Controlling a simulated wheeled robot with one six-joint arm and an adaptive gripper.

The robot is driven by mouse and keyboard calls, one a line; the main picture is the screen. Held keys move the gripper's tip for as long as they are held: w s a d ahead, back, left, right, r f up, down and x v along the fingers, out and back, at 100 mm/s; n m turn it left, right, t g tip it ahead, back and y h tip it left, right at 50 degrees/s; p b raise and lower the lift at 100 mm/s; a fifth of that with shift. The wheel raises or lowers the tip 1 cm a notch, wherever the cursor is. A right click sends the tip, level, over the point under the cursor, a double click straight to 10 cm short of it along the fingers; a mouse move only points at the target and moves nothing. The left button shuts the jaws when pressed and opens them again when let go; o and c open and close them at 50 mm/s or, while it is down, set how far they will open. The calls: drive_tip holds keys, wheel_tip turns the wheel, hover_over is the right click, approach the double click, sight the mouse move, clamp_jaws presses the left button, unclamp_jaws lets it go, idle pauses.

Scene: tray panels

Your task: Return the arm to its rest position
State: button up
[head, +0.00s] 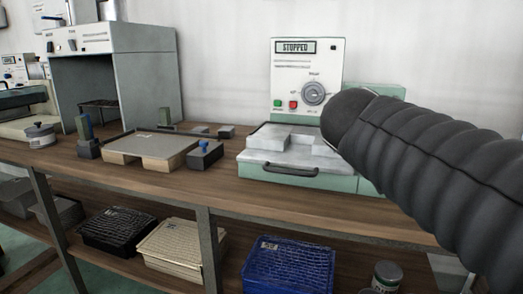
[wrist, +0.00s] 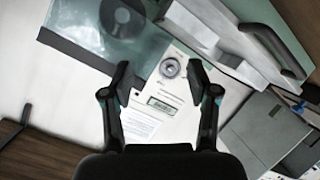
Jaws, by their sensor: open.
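My gripper (wrist: 160,82) shows in the wrist view with its two dark fingers spread apart and nothing between them. Behind the gap is the white control panel (wrist: 178,92) with its round dial and small display, seen tilted. In the head view my arm, in a dark ribbed sleeve, reaches in from the right edge and ends in front of the green and white machine (head: 256,176). My gripper is not visible in the head view. The control panel (head: 291,60) there reads STOPPED.
A wooden bench (head: 200,190) carries a tan-sided tray panel (head: 150,146), small dark blocks and a grey hooded cabinet (head: 148,85). The machine's drawer has a dark handle (head: 290,170). Below, a shelf holds a black, a cream and a blue basket (head: 290,270).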

drive_tip(key=s+f+g, duration=0.1)
drive_tip(key=s+f, duration=0.2)
drive_tip(key=f, duration=0.1)
drive_tip(key=s+d+f+m+g+y, duration=0.1)
drive_tip(key=s+f, duration=0.2)
drive_tip(key=f, duration=0.1)
drive_tip(key=s+f+g, duration=0.1)
drive_tip(key=s+f, duration=0.2)
drive_tip(key=f, duration=0.2)
drive_tip(key=shift+s+d+m+g, duration=0.25)
drive_tip(key=shift+d+m+g, duration=0.1)
drive_tip(key=shift+m+g, duration=0.05)
drive_tip(key=s+a+f+m+g+y, duration=0.1)
drive_tip(key=s+a+f+g+y, duration=0.2)
drive_tip(key=s+f, duration=0.9)
drive_tip(key=shift+a+f+g+y, duration=0.3)
drive_tip(key=shift+a+f+y, duration=0.2)
drive_tip(key=shift+f, duration=0.35)
